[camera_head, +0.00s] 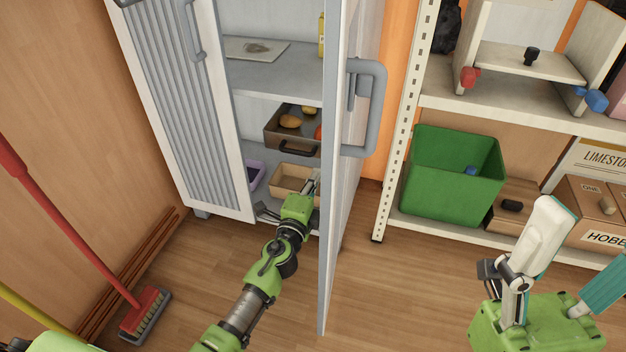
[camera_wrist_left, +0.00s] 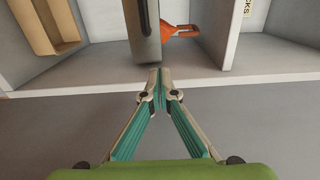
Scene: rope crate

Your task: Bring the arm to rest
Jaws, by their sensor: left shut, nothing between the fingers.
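My left arm (camera_head: 262,283) reaches from the bottom of the head view to the open cabinet. My left gripper (camera_head: 315,181) is at the lower cabinet, by a tan open box (camera_head: 285,171). In the left wrist view its fingertips (camera_wrist_left: 156,76) meet, with nothing between them, before the pale shelf edge (camera_wrist_left: 95,86). My right gripper (camera_head: 584,240) is at the lower right of the head view, near the camera. Its fingers are spread apart and nothing shows between them.
The cabinet door (camera_head: 333,240) stands open just right of my left arm. A green crate (camera_head: 445,190) is on the right shelving. A red broom (camera_head: 75,235) leans at the left.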

